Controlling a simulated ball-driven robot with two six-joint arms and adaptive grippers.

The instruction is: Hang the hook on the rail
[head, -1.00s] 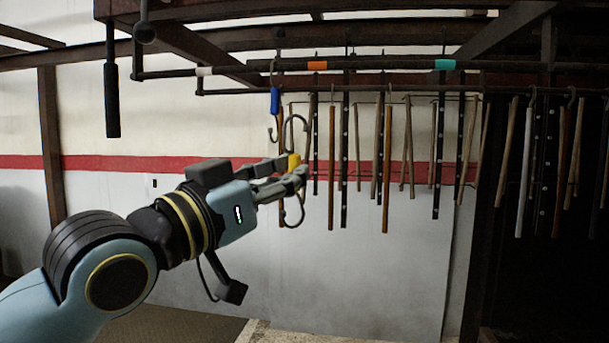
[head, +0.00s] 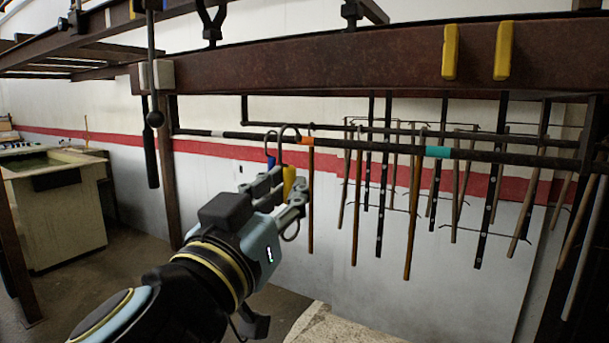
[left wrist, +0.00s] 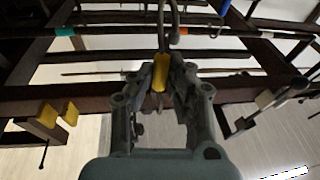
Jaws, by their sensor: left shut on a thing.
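The hook is a dark open curve with a yellow sleeve (head: 289,182). My left gripper (head: 284,193) is shut on that sleeve and holds the hook upright, curve on top. In the left wrist view the yellow sleeve (left wrist: 161,73) sits between the fingers, with the grey curve above. The rail (head: 350,145) is a dark horizontal bar with white, orange and teal bands. The hook's curve overlaps the rail in the head view, between the white and orange bands; I cannot tell whether it is over the bar or in front of it. My right gripper is not in view.
A blue-sleeved hook (head: 270,160) hangs from the rail just left of the held one. Several rods (head: 413,215) hang to the right. A rusty beam (head: 380,65) with yellow blocks crosses above. A dark hanging bar (head: 150,142) is at left.

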